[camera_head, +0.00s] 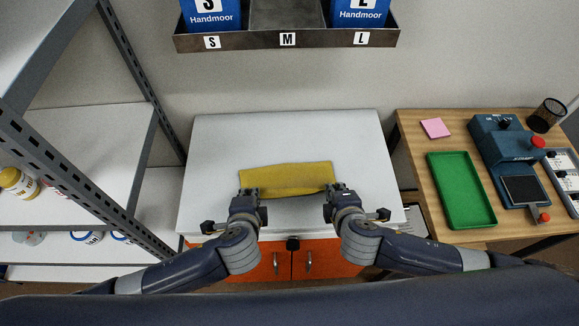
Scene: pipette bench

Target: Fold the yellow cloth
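The yellow cloth (287,177) lies on the white bench top (222,140) as a wide, low strip. A darker band runs along its near edge. My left gripper (249,191) is at the cloth's near left corner. My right gripper (340,188) is at its near right corner. Both grippers overlap the cloth's edge in this view. The fingertips are small and partly hidden by the gripper bodies, so I cannot tell whether they are shut on the cloth.
A wooden table (418,155) at right holds a green tray (461,190), a blue device (503,140) and pink notes (435,128). A metal shelf (95,140) stands at left. A wall rack (287,40) holds blue Handmoor boxes. The bench top is clear around the cloth.

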